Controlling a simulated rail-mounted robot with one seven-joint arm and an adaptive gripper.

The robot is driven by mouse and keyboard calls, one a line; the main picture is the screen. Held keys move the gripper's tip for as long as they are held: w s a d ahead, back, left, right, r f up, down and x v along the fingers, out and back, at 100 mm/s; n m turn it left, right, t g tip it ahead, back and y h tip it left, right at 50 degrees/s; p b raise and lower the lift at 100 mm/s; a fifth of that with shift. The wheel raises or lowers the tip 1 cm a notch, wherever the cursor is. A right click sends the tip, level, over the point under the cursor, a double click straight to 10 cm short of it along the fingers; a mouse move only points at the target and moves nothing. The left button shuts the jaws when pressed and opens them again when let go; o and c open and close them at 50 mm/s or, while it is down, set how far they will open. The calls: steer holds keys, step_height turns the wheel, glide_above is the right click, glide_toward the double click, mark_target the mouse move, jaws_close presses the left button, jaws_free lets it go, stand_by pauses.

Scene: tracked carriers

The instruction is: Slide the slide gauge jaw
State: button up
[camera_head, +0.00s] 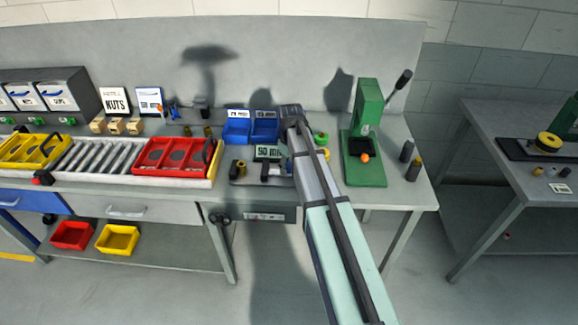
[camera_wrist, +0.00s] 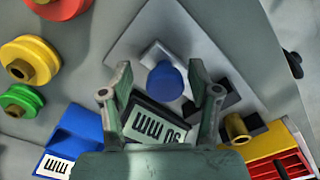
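The slide gauge is a grey plate (camera_wrist: 139,45) with a pale jaw block (camera_wrist: 153,53) carrying a round blue knob (camera_wrist: 165,81). Dark blocks lie across the plate beside it, and a "50 MM" sign (camera_wrist: 155,127) stands close to the knob. In the head view the gauge plate (camera_head: 250,181) lies on the bench left of my arm. My gripper (camera_wrist: 161,76) is open. In the wrist view its fingers lie on either side of the knob, with visible gaps to it. I cannot tell the height between fingertips and knob. The head view hides my fingers.
Blue bins (camera_head: 237,131) stand behind the gauge, and a red tray (camera_head: 165,155) is left of it. A green press (camera_head: 368,130) stands right of my arm. Red, yellow (camera_wrist: 30,62) and green wheels lie near the gauge. A brass piece (camera_wrist: 237,127) is close by.

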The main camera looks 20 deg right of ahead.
steer(key=shift+a, duration=0.1)
steer(key=shift+r, duration=0.6)
step_height(320, 180, up, 11)
steer(key=shift+f, duration=0.1)
